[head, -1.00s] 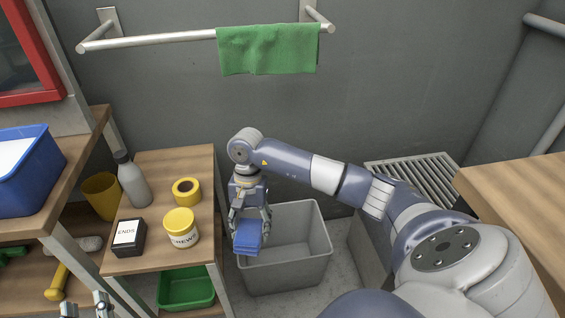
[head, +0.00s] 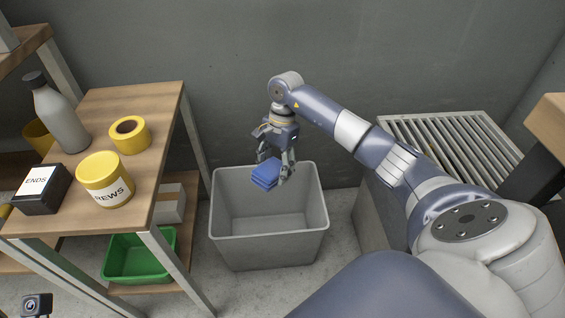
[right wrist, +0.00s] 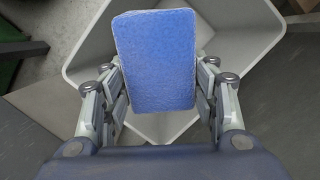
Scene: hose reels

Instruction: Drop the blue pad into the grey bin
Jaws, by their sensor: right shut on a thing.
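The blue pad (head: 266,173) is held in my right gripper (head: 274,168), above the opening of the grey bin (head: 268,250). In the right wrist view the pad (right wrist: 156,60) sits between the two fingers of the right gripper (right wrist: 160,95), with the bin's pale rim (right wrist: 92,28) around and below it. The bin stands upright on the floor, and the part of its inside that shows is empty. At the bottom left of the head view a small dark part of my left arm shows, but its fingers do not.
A slatted grey unit (head: 440,140) stands right of the bin.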

